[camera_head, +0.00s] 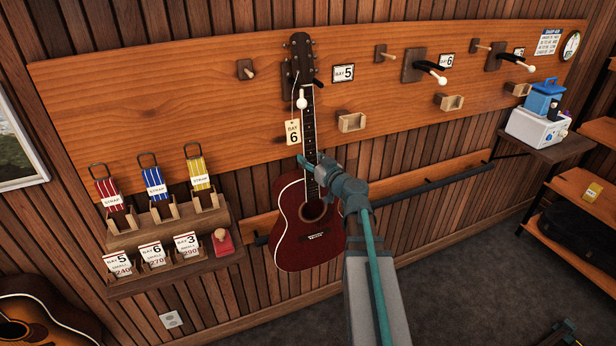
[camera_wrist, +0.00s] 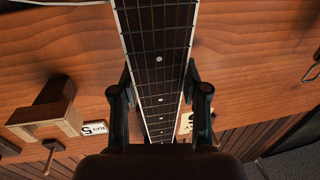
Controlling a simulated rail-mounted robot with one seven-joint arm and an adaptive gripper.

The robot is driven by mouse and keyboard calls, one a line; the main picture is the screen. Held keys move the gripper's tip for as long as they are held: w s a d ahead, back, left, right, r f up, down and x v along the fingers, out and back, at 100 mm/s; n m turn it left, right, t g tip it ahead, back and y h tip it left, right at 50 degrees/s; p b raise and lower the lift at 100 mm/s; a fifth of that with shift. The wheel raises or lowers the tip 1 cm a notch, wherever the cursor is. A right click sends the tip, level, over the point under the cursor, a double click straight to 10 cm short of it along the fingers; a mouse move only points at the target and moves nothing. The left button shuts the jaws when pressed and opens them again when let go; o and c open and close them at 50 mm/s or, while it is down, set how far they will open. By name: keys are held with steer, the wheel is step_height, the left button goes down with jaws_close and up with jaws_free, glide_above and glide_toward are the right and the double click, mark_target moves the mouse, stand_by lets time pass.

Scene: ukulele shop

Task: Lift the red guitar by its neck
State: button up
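The red guitar (camera_head: 295,247) hangs upright on the wooden wall board in the head view, with its dark headstock at a wall hanger. A "BAY 6" tag (camera_head: 293,132) hangs on a string from its headstock. My gripper (camera_head: 305,163) is at the neck, just above the body. In the wrist view the fretted neck (camera_wrist: 160,60) runs between the two fingers of my gripper (camera_wrist: 160,72), one on each side. The fingertips are very close to the neck's edges; whether they press on it cannot be told.
A "BAY 5" card (camera_head: 343,73) and a small wooden block (camera_head: 351,122) are right of the neck. Empty hangers (camera_head: 418,66) lie further right. A strap shelf (camera_head: 165,232) stands left of the guitar. A rail (camera_head: 430,187) runs along the lower wall.

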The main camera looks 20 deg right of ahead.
jaws_close()
